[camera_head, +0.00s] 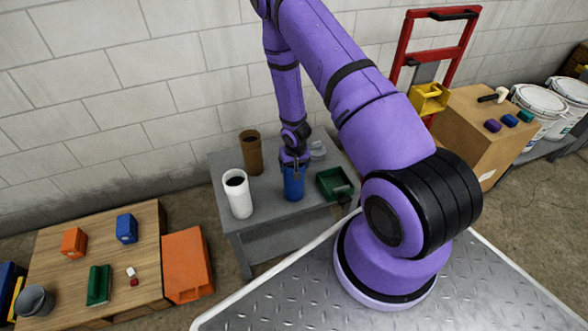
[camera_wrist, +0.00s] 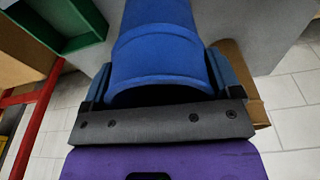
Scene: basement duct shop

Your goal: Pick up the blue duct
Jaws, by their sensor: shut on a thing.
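The blue duct (camera_head: 293,184) is a short blue cylinder on the grey table (camera_head: 255,219), between a white duct and a green tray. My gripper (camera_head: 293,165) reaches down onto its top from above. In the wrist view the blue duct (camera_wrist: 160,50) fills the middle, and my gripper (camera_wrist: 160,88) is shut on it with one finger on each side. The duct looks upright. I cannot tell whether its base touches the table.
A white duct (camera_head: 238,195) and a brown duct (camera_head: 251,153) stand left of the blue one. A green tray (camera_head: 333,182) is close on its right. A wooden table (camera_head: 70,250) with small blocks stands at left, beside an orange bin (camera_head: 187,264).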

